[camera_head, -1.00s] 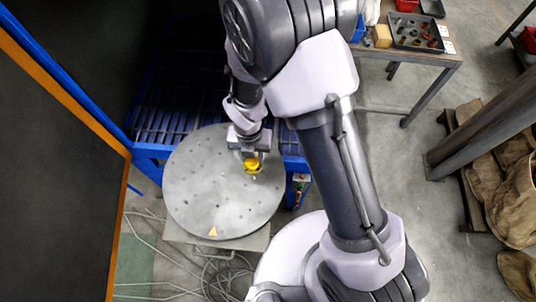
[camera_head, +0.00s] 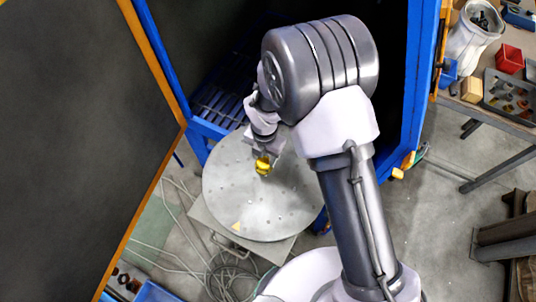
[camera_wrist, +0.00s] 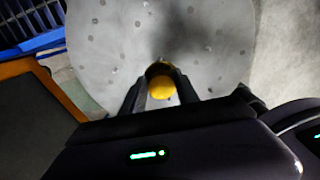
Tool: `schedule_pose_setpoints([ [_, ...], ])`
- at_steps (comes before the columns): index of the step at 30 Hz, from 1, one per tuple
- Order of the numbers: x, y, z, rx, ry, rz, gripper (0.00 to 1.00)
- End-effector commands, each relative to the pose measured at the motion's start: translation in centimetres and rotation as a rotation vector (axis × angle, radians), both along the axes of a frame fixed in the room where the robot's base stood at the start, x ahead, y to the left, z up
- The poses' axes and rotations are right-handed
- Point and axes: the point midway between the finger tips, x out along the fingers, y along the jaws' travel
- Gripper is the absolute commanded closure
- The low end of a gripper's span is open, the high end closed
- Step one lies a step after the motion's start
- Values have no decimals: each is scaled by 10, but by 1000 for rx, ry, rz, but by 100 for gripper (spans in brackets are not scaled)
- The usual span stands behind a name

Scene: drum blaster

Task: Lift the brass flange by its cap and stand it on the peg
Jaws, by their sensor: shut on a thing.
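The brass flange (camera_head: 263,166) is a small yellow piece over the round grey turntable in the head view. It also shows in the wrist view (camera_wrist: 161,86), between the two dark fingers. My gripper (camera_head: 262,156) is shut on it from above; in the wrist view the fingertips (camera_wrist: 160,76) reach along both its sides. I cannot tell whether the flange touches the turntable or hangs just above it. The turntable (camera_head: 285,215) has several small dark holes or marks. I cannot make out the peg in either view.
A blue-framed cabinet (camera_head: 198,128) with a slatted floor stands behind the turntable. Its dark, orange-edged door (camera_head: 75,150) is open at left. Cables (camera_head: 228,277) lie on the floor in front. A workbench with a grey parts tray (camera_head: 510,95) and a red bin (camera_head: 509,58) is at right.

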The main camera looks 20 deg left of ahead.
Motion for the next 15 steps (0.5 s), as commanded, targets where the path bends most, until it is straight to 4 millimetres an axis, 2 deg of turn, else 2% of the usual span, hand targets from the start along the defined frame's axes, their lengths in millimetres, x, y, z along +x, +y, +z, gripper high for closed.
schedule_pose_setpoints([
  [1,0,0,-14,0,0,0,100],
  [9,0,0,-58,0,0,0,100],
  [15,0,0,-81,1,-1,0,100],
])
